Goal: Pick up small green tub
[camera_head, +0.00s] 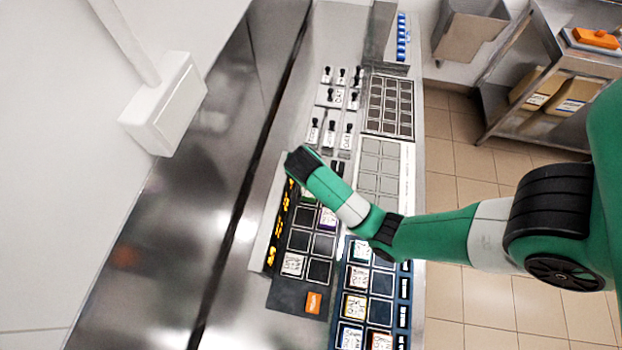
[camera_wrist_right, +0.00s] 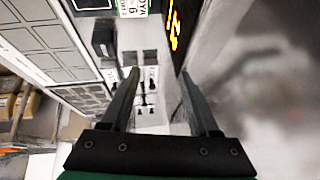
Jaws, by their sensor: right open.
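A small tub with a white lettered label and a green edge (camera_wrist_right: 132,8) shows at the top of the right wrist view, cut off by the frame. It sits beyond the fingertips and apart from them. In the head view my arm mostly covers that spot; a little green shows beside the wrist, but I cannot tell if it is the tub. My right gripper (camera_wrist_right: 158,75) is open, with nothing between its two fingers. In the head view its fingers are hidden under the dark wrist end, above the counter. My left gripper is not in view.
A dark tray (camera_head: 288,297) with square compartments holds a few labelled tubs and an orange block (camera_head: 313,302). A blue-edged tray (camera_head: 381,309) stands to its right. Black-handled labelled items (camera_head: 330,131) stand farther back. Bare steel counter (camera_head: 180,210) lies to the left.

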